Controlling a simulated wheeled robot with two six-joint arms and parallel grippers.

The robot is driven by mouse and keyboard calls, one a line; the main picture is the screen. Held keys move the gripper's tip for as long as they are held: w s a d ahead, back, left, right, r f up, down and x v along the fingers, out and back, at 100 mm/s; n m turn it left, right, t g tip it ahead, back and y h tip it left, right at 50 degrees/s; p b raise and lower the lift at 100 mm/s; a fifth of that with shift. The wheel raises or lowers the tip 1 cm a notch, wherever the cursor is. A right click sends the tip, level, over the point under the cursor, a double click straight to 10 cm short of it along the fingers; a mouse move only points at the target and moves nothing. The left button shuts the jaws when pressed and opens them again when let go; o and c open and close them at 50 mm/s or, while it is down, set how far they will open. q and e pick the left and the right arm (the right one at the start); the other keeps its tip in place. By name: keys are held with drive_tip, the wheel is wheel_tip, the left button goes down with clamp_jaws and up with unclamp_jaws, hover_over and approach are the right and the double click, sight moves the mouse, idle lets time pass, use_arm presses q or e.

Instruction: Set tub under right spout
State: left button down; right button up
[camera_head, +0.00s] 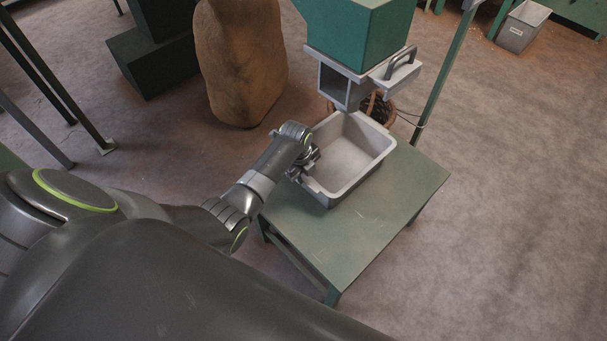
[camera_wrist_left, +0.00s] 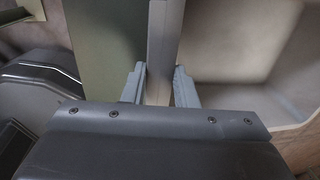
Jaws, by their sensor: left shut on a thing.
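A grey metal tub (camera_head: 349,184), open at the top and empty, is on the green table near its far side. My left gripper (camera_head: 308,168) is shut on the tub's near-left wall. In the left wrist view the two fingers (camera_wrist_left: 160,88) stand either side of the tub's wall (camera_wrist_left: 163,45). The square metal spout (camera_head: 345,86) hangs below a green hopper (camera_head: 362,30), above the far end of the tub. My right gripper does not show.
The green table (camera_head: 380,235) is bare in front of the tub. A large brown sack (camera_head: 240,60) stands on the floor at left. A wicker basket (camera_head: 378,108) is behind the tub. A green post (camera_head: 445,75) rises at right. A labelled grey bin (camera_head: 522,27) stands far right.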

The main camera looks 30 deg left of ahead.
use_arm(q)
drive_tip(key=shift+r, duration=0.1)
drive_tip(key=c, duration=1.1)
unclamp_jaws()
drive_tip(key=shift+c, duration=0.2)
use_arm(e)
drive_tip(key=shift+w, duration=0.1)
use_arm(q)
wheel_tip(320, 180, up, 12)
drive_tip(key=s+p, duration=0.1)
drive_tip(key=p, duration=0.2)
drive_tip(key=shift+s+a, duration=0.25)
drive_tip(key=shift+s, duration=0.1)
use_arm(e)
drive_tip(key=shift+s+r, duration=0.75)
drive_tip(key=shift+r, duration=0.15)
use_arm(q)
drive_tip(key=shift+w, duration=0.1)
